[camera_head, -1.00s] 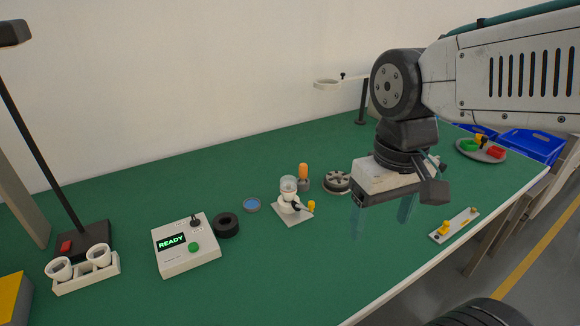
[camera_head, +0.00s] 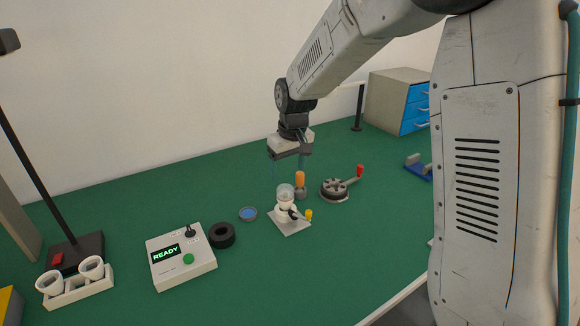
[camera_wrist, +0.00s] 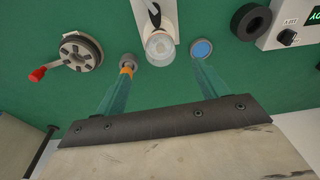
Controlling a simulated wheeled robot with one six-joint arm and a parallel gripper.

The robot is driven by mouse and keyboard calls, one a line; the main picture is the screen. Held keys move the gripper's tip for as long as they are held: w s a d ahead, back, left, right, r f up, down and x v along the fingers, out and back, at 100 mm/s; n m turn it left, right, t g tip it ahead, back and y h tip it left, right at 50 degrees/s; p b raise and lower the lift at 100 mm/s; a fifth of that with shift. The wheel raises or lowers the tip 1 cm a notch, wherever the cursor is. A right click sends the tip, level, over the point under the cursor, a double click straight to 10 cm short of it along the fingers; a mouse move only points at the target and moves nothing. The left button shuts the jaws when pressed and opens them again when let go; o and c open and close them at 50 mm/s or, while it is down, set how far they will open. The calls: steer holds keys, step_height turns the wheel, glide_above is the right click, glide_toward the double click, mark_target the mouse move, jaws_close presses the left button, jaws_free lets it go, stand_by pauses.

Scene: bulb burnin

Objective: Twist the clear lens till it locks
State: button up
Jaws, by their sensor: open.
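The clear lens (camera_head: 286,190) sits on top of a white holder (camera_head: 287,209) on a light base plate (camera_head: 291,228), with a dark lever and a yellow knob at its side. In the wrist view the lens (camera_wrist: 160,46) is a clear round cap at the end of the white holder, in the upper middle. My gripper (camera_head: 289,178) is open and empty, pointing down just behind and above the lens. In the wrist view the two greenish see-through fingers (camera_wrist: 159,78) stand wide apart, with the lens ahead, between their lines. No contact shows.
A blue-centred ring (camera_head: 248,214), a black ring (camera_head: 222,235) and a READY control box (camera_head: 180,258) lie left. The front green bench is clear.

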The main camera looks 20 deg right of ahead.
mark_target(286, 188)
steer(key=shift+w+a+f, duration=0.1)
steer(key=shift+w+f, duration=0.1)
steer(key=shift+f, duration=1.1)
steer(key=shift+w+a+f, duration=0.1)
steer(key=shift+w+f, duration=0.1)
steer(key=shift+f, duration=1.1)
steer(key=shift+w+a+f, duration=0.1)
steer(key=shift+w+f, duration=0.1)
steer(key=shift+f, duration=1.1)
steer(key=shift+d, duration=0.1)
steer(key=c, duration=1)
